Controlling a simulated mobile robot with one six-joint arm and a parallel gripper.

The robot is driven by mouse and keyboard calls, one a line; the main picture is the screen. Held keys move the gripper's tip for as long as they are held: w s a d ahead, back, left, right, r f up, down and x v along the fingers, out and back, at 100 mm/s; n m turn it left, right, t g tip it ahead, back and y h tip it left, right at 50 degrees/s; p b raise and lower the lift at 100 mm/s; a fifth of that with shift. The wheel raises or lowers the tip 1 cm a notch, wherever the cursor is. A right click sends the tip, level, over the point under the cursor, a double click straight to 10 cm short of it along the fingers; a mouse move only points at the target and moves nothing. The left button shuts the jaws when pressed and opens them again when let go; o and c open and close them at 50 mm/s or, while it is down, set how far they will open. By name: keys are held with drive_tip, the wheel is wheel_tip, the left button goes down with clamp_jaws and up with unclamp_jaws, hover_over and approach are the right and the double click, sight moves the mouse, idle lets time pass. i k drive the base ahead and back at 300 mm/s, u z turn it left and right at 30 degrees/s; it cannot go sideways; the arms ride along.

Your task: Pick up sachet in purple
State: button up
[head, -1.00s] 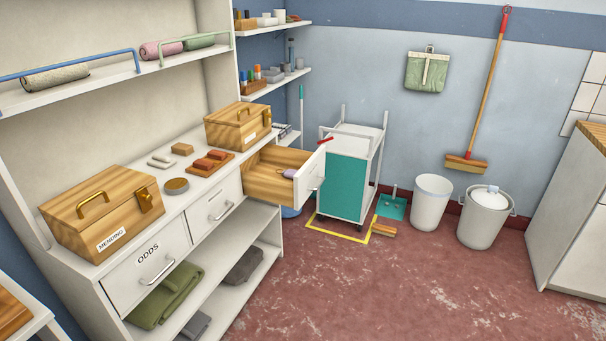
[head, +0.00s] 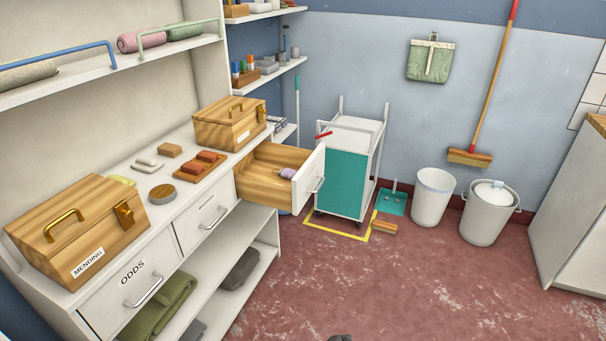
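The purple sachet (head: 287,173) lies inside the pulled-out wooden drawer (head: 262,183), close to its white front panel, which hides part of it. The drawer stands open under the counter's far end. A small dark grey tip (head: 341,338), which looks like the end of my gripper, just shows at the bottom edge over the red floor. It is far from the sachet, and its fingers cannot be made out.
The mending box (head: 78,230), a second wooden box (head: 230,123), brown blocks on a board (head: 202,167) and a round tin (head: 163,193) stand on the counter. A trolley (head: 346,165) stands just beyond the drawer. The red floor (head: 400,290) in front is clear.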

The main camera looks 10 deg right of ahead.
sight(287, 173)
drive_tip(key=z, duration=0.05)
drive_tip(key=k, duration=1.25)
drive_tip(key=z, duration=0.4)
drive_tip(key=i, duration=1.35)
drive_tip(key=u, duration=0.4)
drive_tip(key=i, duration=0.95)
drive_tip(key=u, duration=0.5)
